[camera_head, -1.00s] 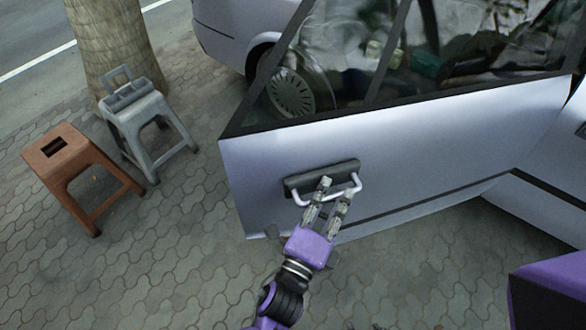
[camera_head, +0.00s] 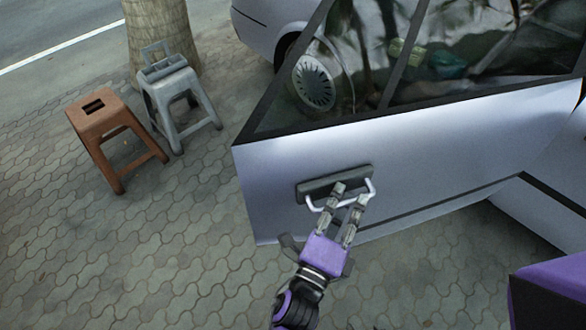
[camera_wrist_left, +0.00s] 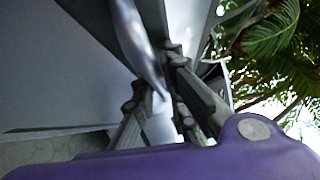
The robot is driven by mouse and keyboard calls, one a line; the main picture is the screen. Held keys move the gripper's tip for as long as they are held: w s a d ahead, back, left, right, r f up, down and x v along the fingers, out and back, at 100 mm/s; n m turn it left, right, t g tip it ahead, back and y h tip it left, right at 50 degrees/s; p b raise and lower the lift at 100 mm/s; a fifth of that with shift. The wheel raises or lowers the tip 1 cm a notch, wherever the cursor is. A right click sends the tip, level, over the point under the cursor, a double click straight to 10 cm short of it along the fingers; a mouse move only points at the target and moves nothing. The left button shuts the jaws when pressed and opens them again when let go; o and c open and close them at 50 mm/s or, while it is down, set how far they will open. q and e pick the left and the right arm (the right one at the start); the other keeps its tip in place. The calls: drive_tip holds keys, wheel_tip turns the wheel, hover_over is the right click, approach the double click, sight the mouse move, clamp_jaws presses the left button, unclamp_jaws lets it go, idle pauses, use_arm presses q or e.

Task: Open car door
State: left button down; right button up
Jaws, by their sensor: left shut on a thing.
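The pale silver car door (camera_head: 430,150) stands swung out from the car in the head view, its free edge at the left. A dark handle plate with a light bar handle (camera_head: 318,206) is near its lower left part. My left gripper (camera_head: 350,194) is at the handle, its two fingers shut on the bar. In the left wrist view the pale handle bar (camera_wrist_left: 133,35) runs down between the fingers of my left gripper (camera_wrist_left: 160,103). The exact finger contact is partly hidden. My right gripper is not in view.
A brown stool (camera_head: 103,118) and a grey stool (camera_head: 178,95) stand on the paving left of the door, near a tree trunk (camera_head: 160,35). More silver car bodywork (camera_head: 270,18) shows behind the door. The paving (camera_head: 130,260) at lower left is clear.

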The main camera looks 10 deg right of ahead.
use_arm(q)
drive_tip(key=shift+s, duration=0.2)
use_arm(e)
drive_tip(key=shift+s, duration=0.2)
use_arm(q)
drive_tip(key=c, duration=1.8)
unclamp_jaws()
drive_tip(key=shift+o, duration=0.2)
drive_tip(key=v, duration=1.2)
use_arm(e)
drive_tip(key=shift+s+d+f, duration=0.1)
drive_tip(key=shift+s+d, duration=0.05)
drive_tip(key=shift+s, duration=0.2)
use_arm(q)
drive_tip(key=shift+s+d, duration=0.1)
drive_tip(key=shift+d, duration=0.05)
